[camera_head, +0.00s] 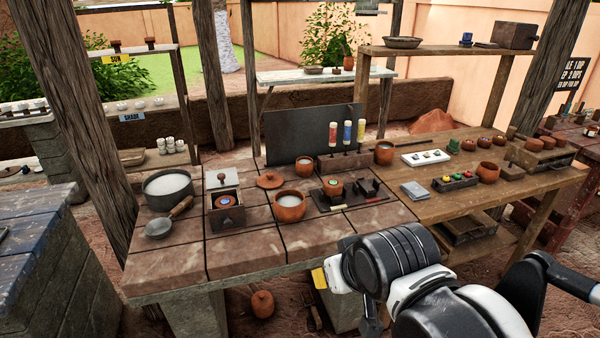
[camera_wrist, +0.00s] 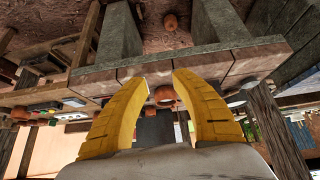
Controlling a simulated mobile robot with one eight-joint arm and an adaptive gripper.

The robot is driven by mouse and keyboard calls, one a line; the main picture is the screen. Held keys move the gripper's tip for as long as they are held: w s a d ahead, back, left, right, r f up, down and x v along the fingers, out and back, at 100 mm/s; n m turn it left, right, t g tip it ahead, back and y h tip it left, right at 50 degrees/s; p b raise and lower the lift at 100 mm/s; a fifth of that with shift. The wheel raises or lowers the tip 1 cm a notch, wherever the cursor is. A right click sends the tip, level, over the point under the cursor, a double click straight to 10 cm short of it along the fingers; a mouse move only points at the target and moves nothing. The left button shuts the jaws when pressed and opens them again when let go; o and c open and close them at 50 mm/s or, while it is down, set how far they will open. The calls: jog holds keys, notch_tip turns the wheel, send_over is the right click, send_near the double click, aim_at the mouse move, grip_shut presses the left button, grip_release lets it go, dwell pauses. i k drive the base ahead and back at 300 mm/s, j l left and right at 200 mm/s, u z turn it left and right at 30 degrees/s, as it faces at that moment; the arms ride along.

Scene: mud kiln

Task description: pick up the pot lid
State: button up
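A terracotta lid with a small knob (camera_head: 270,179) lies on the tiled worktop in the head view. It is just behind and left of an open terracotta pot (camera_head: 290,206) with pale contents. My gripper's yellow fingers (camera_wrist: 160,82) are spread apart and empty in the wrist view, which looks upside down. A terracotta pot (camera_wrist: 164,96) shows beyond the gap between them; I cannot clearly make out the lid there. In the head view my gripper is low at the worktop's front edge, right of and nearer than the lid, mostly hidden by my arm.
A stand with coloured tubes (camera_head: 346,160) is behind right. A round pot (camera_head: 263,304) sits on the ground. The front left tiles are clear.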

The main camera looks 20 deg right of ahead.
aim_at(269, 180)
jog(key=i+l+u, duration=0.1)
jog(key=i+u, duration=0.15)
jog(key=i, duration=0.3)
jog(key=i+l+u, duration=0.25)
jog(key=i, duration=0.3)
